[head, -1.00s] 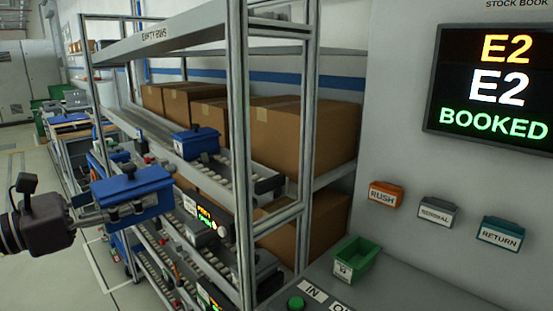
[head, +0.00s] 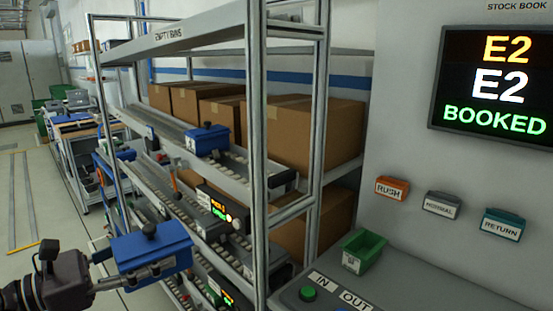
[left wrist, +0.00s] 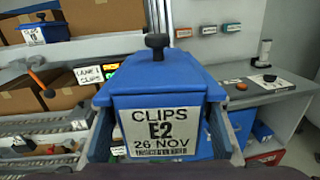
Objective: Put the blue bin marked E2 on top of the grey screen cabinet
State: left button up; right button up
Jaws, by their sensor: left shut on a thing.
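The blue bin marked E2 (head: 150,250) has a lid with a black knob. In the left wrist view, the bin (left wrist: 160,80) shows a white label reading CLIPS, E2, 26 NOV. My left gripper (head: 150,272) is shut on it, with one finger on each side, and holds it in front of the rack at the lower left. The gripper also shows in the left wrist view (left wrist: 160,135). A lit screen (head: 490,85) reading E2, E2, BOOKED is on the grey panel at the right. I cannot tell where that cabinet's top is. My right gripper is out of view.
The rack (head: 257,150) holds cardboard boxes (head: 320,130) and another blue bin (head: 207,140). A grey counter (head: 420,275) with IN and OUT labels carries a green bin (head: 363,250). RUSH, NORMAL and RETURN holders are above it. Open floor (head: 30,190) lies at the left.

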pick_arm(q)
jog(key=shift+s+d+f+n+t+y, duration=0.95)
jog(key=shift+s+d+f, duration=1.3)
jog(key=shift+f, duration=2.15)
jog(key=shift+s+d+f+n+t+y, duration=0.95)
jog(key=shift+s+d+f, duration=0.45)
jog(key=shift+s+f, duration=2.3)
jog(key=shift+s+a+f+n+t+y, duration=0.1)
jog(key=shift+s+a+n+t+y, duration=0.5)
jog(key=shift+n+y, duration=0.75)
jog(key=shift+s+a+n+t+y, duration=0.45)
jog(key=shift+s+n+y, duration=0.3)
jog(key=shift+y, duration=1.15)
jog(key=shift+s+a+f+n+t+y, duration=0.1)
jog(key=shift+s+a+n+t+y, duration=0.45)
jog(key=shift+n+y, duration=0.85)
